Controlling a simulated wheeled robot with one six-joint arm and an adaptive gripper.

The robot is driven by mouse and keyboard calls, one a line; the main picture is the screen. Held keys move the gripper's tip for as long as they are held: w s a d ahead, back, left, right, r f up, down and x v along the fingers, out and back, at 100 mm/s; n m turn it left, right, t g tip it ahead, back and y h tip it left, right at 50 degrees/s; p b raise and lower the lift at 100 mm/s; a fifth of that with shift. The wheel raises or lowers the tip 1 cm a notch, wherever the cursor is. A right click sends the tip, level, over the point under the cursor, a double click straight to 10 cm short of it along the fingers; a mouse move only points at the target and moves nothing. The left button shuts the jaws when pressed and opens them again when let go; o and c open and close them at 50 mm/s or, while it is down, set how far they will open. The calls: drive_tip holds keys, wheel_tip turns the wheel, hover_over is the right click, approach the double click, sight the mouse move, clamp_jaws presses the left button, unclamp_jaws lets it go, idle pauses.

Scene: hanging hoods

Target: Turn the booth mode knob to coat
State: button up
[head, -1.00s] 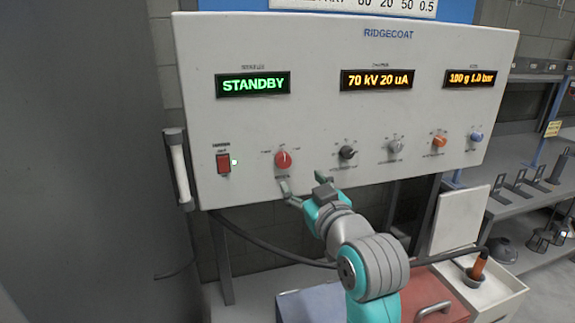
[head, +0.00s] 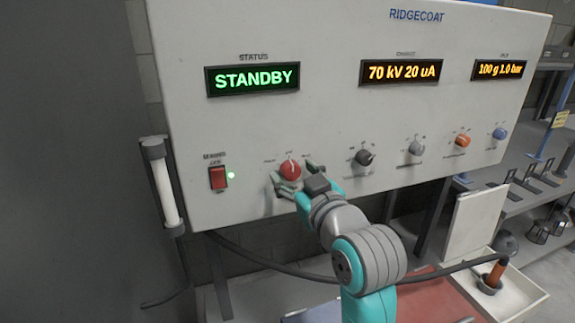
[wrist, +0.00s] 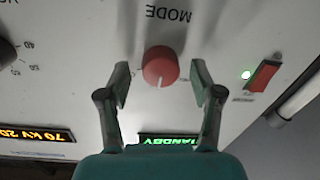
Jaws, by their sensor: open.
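The red mode knob (head: 290,170) is on the lower left of the white control panel. Its white pointer line points up in the head view, towards the middle label. The labels around it are too small to read. In the wrist view the panel appears upside down, with the red knob (wrist: 160,66) below the word MODE (wrist: 168,14). My gripper (head: 294,180) is at the knob. Its fingers are open, one on each side of the knob, with a gap on both sides in the wrist view (wrist: 161,80).
The status display (head: 253,79) reads STANDBY. A lit red switch (head: 218,178) is left of the knob, and a black knob (head: 364,158) is to its right. A white vertical handle (head: 163,185) stands at the panel's left edge. A dark cable (head: 270,272) hangs below.

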drive_tip(key=shift+w, duration=0.1)
drive_tip(key=c, duration=1.1)
drive_tip(key=shift+c, duration=0.2)
drive_tip(key=shift+m, duration=0.3)
drive_tip(key=m, duration=0.5)
drive_tip(key=shift+m+t, duration=0.3)
drive_tip(key=m, duration=0.6)
drive_tip(key=shift+f, duration=0.1)
drive_tip(key=o, duration=1.1)
drive_tip(key=shift+o, duration=0.2)
